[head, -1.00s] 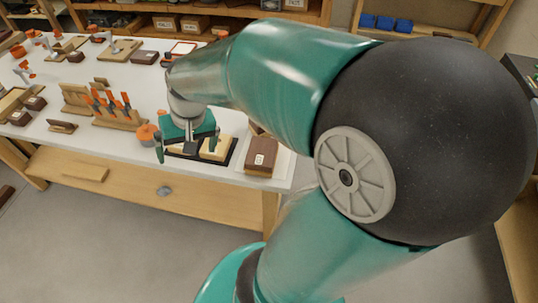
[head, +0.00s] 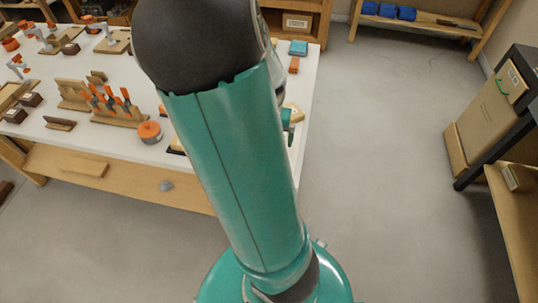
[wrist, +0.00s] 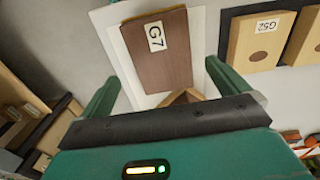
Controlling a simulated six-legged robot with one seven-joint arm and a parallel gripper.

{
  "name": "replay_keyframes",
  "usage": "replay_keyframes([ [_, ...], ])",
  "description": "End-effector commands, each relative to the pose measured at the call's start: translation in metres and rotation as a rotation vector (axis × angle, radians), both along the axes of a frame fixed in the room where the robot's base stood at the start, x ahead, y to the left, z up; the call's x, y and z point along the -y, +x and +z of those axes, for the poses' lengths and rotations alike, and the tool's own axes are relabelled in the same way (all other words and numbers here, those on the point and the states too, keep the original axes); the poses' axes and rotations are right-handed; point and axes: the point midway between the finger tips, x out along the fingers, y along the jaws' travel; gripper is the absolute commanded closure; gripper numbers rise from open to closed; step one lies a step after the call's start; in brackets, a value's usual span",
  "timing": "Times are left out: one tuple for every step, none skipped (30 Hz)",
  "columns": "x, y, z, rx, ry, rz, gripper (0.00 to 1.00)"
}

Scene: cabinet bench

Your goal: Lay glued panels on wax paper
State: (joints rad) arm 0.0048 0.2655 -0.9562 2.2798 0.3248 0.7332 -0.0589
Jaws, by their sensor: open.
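In the wrist view a dark brown block labelled G7 (wrist: 155,50) lies on a white sheet (wrist: 118,45), which looks like the wax paper. My gripper (wrist: 162,71) is open, its two fingers spread on either side of the block's near end, with no visible grip on anything. A pale wooden piece (wrist: 180,97) shows partly between the fingers; whether it touches them I cannot tell. To the right, a black tray (wrist: 224,35) holds pale panels, one labelled G52 (wrist: 258,42). In the head view my arm hides the block, the sheet and most of the tray.
The white bench (head: 60,140) carries a rack of orange-handled clamps (head: 115,112) and an orange-topped round container (head: 149,132). A teal item (head: 298,47) sits near the far right edge. Open floor (head: 380,180) lies right of the bench.

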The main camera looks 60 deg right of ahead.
Motion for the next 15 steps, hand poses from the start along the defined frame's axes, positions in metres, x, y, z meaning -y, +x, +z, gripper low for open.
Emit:
replay_keyframes([
  [0.000, -0.002, -0.010, -0.006, 0.001, -0.003, 0.00],
  [0.001, -0.001, -0.014, -0.004, 0.001, -0.004, 0.00],
  [0.001, -0.001, -0.019, -0.004, 0.001, -0.004, 0.00],
  [0.001, 0.000, -0.023, -0.003, 0.001, -0.003, 0.00],
  [0.001, 0.000, -0.025, -0.002, 0.000, -0.002, 0.00],
  [0.002, 0.000, -0.028, -0.001, 0.000, -0.004, 0.00],
  [0.002, 0.000, -0.030, -0.001, 0.000, -0.004, 0.00],
  [0.002, 0.000, -0.031, -0.001, 0.000, -0.003, 0.00],
  [0.002, 0.001, -0.033, 0.000, 0.001, -0.003, 0.00],
  [0.002, 0.001, -0.035, 0.000, 0.001, -0.003, 0.00],
  [0.003, 0.002, -0.038, -0.002, 0.001, -0.003, 0.00],
  [0.003, 0.002, -0.042, -0.003, 0.001, -0.005, 0.00],
  [0.004, 0.002, -0.046, -0.004, 0.001, -0.005, 0.00],
  [0.004, 0.003, -0.050, -0.004, 0.001, -0.007, 0.00],
  [0.004, 0.004, -0.056, -0.004, 0.001, -0.005, 0.00],
])
